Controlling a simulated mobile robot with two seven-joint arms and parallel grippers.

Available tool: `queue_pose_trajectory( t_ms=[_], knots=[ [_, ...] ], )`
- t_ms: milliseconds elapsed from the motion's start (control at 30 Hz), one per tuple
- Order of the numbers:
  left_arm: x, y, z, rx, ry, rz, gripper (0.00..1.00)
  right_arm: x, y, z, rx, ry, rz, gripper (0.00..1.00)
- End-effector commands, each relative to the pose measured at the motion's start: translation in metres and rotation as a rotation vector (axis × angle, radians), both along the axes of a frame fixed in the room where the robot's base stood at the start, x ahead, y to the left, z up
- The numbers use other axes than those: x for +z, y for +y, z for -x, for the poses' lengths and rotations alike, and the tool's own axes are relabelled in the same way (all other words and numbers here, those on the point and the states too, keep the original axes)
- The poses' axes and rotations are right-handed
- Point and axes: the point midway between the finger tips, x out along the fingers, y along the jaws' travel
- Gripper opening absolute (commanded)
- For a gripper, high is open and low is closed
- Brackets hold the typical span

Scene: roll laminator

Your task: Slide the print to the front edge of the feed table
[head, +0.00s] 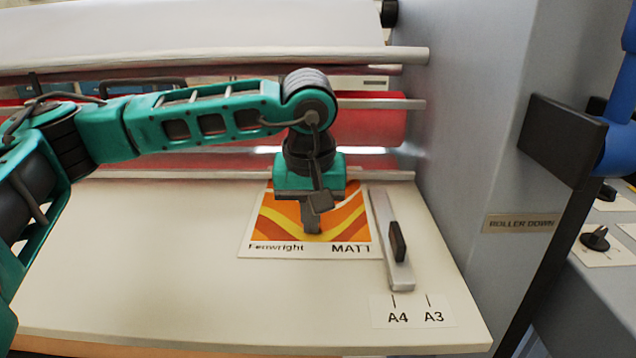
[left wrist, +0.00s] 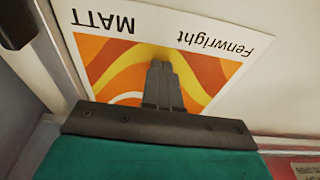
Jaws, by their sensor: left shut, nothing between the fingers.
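The print (head: 349,248) lies flat on the cream feed table (head: 170,280), toward the rollers. It has orange and yellow waves with the words "Fenwright" and "MATT" along its front border. My left gripper (head: 312,229) is shut, pointing down over the print's middle, and hides part of it. In the left wrist view, the shut fingers (left wrist: 163,75) are over the print (left wrist: 205,75); I cannot tell whether they press on it. The front edge of the feed table is clear.
A grey guide bar (head: 383,225) with a black knob stands along the print's right side, by the A4 and A3 label (head: 413,311). Red and silver rollers (head: 375,125) run behind. A grey side housing (head: 480,130) with a "ROLLER DOWN" plate bounds the right.

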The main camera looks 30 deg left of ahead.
Motion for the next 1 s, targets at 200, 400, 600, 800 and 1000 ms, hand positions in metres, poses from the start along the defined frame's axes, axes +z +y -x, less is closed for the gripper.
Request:
queue_pose_trajectory(
  t_ms=[200, 400, 600, 800, 1000],
  knots=[
    [-0.003, 0.0, 0.002, -0.001, 0.009, -0.002, 0.0, 0.0, 0.0, 0.0, 0.0, 0.0, 0.0, 0.6],
    [-0.003, -0.003, 0.006, -0.002, 0.007, -0.001, 0.0, -0.002, 0.0, 0.0, 0.0, 0.0, 0.0, 0.6],
    [-0.002, -0.009, 0.02, -0.003, 0.005, -0.001, 0.0, -0.006, 0.0, 0.0, 0.0, 0.001, 0.0, 0.6],
    [-0.002, -0.015, 0.032, -0.003, 0.005, -0.001, 0.0, -0.009, 0.0, 0.0, 0.0, 0.001, 0.0, 0.6],
    [-0.001, -0.018, 0.037, -0.001, 0.004, -0.001, 0.0, -0.009, 0.0, 0.0, 0.0, 0.001, 0.0, 0.6]
  ],
)
